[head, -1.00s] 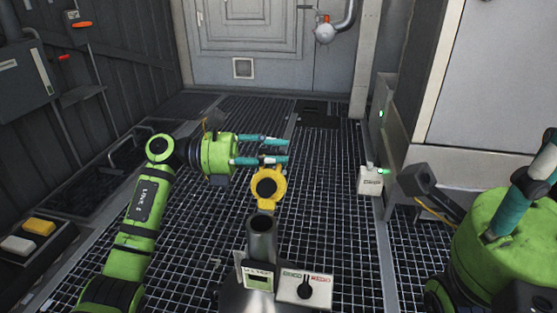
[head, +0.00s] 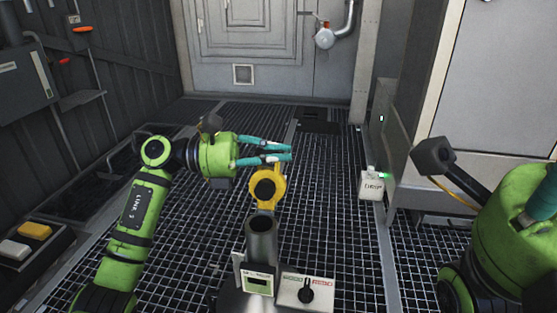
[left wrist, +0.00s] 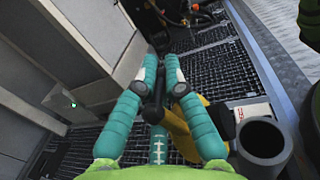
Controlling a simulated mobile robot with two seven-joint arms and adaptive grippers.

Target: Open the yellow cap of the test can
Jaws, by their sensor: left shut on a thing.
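The test can's grey neck (head: 262,240) stands at the bottom middle of the head view, its dark mouth uncovered. The yellow cap (head: 277,190) stands raised behind the mouth, with a dark round centre. In the left wrist view the cap (left wrist: 185,135) lies under my fingers, beside the can's neck (left wrist: 262,145). My left gripper (head: 289,153) is at the cap's top edge. Its teal fingers close around a dark piece by the cap, apparently the cap's handle; the exact contact is partly hidden. My right gripper (head: 541,205) is cut off at the right edge, so its jaw state is unclear.
A panel with a black knob (head: 306,293) and a small display (head: 258,284) sit by the neck. A white box with a green light (head: 371,186) stands right. Yellow and white buttons (head: 34,230) are at left. The grating floor beyond is clear.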

